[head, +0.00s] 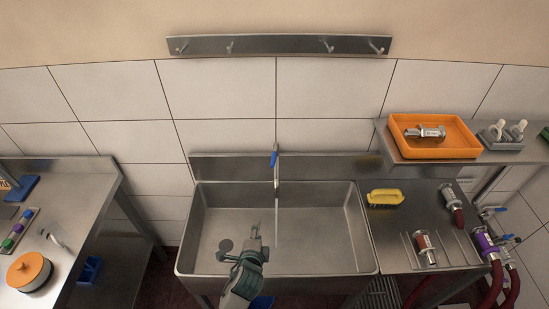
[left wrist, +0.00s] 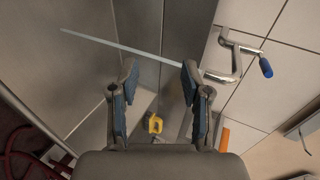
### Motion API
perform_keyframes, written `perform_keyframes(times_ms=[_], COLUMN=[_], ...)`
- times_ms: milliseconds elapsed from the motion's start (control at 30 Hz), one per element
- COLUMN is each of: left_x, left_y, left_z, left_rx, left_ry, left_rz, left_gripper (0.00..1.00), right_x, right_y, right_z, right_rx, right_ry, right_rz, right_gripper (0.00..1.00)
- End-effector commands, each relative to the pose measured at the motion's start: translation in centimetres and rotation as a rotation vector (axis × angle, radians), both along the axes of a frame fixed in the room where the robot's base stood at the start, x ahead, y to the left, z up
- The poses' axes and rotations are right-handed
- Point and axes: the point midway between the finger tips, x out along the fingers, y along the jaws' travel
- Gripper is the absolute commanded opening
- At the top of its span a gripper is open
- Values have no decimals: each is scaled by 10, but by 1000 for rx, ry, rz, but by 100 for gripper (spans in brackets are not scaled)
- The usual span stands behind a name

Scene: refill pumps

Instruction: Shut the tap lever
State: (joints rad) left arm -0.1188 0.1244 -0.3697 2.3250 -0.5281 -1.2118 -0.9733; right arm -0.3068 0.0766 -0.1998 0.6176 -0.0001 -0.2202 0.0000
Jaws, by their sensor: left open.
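The tap (head: 277,172) stands at the back middle of the steel sink (head: 320,262), with a blue-ended lever (head: 274,158) near its top. A thin stream of water (head: 277,222) runs from its spout into the basin. My left gripper (head: 256,231) is over the basin, in front of the tap and slightly left of the stream. In the left wrist view my left gripper (left wrist: 160,80) is open with nothing between its fingers. There the tap (left wrist: 236,60) and its blue lever end (left wrist: 266,67) lie right of the fingers, apart from them. My right gripper is not seen.
A yellow brush (head: 385,197) lies on the counter right of the sink. An orange tray (head: 433,136) with a metal pump part sits on the shelf above. Several pump parts and red hoses crowd the right side. A hook rail (head: 280,45) hangs on the wall.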

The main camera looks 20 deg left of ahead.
Motion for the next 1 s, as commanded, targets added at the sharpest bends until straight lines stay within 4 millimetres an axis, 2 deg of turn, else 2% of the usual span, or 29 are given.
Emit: perform_keyframes(times_ms=[33, 133, 200, 300, 433, 567, 1000], left_x=[15, 36, 44, 49, 58, 79, 179], left_y=[-5, -17, -24, -30, -30, -25, -4], left_z=[28, 82, 111, 134, 141, 141, 140], left_rx=[115, 381, 532, 661, 702, 699, 694], left_ry=[-68, -190, -252, -298, -311, -308, -307], left_rz=[-45, -116, -140, -151, -154, -152, -152], left_gripper=[48, 48, 48, 48, 48, 48, 48], right_x=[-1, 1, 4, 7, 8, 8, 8], right_y=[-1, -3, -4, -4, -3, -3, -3], right_z=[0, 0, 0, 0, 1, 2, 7], right_rx=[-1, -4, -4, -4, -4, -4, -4], right_ry=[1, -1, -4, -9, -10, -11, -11], right_rz=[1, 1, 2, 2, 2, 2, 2], right_gripper=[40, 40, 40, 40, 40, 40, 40])
